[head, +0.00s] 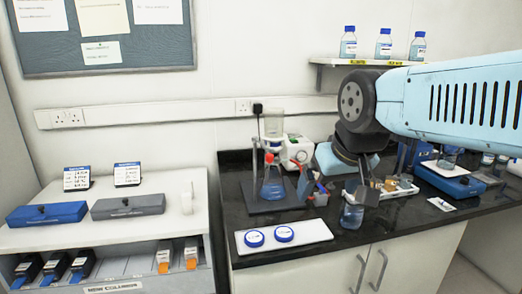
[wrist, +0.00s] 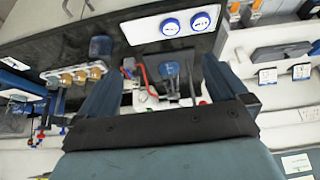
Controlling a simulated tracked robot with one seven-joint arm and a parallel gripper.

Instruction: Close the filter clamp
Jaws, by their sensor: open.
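The filter setup stands on the black bench, with a flask of blue liquid (head: 272,187) on a dark stand base and a clear funnel (head: 273,122) above it. The flask also shows in the wrist view (wrist: 172,72), between my fingers in the picture. The filter clamp is too small to make out clearly, and I cannot tell its state. My gripper (head: 360,188) is right of the flask and apart from it, pointing down near a blue-liquid bottle (head: 352,215). In the wrist view my gripper (wrist: 160,90) has its fingers wide apart with nothing held.
A white tray with two blue-rimmed discs (head: 318,231) lies at the bench's front. A rack of small jars (head: 392,187) stands right of my gripper. A white pump-like device (head: 298,148) stands behind the flask. A lower white table (head: 110,225) is at left.

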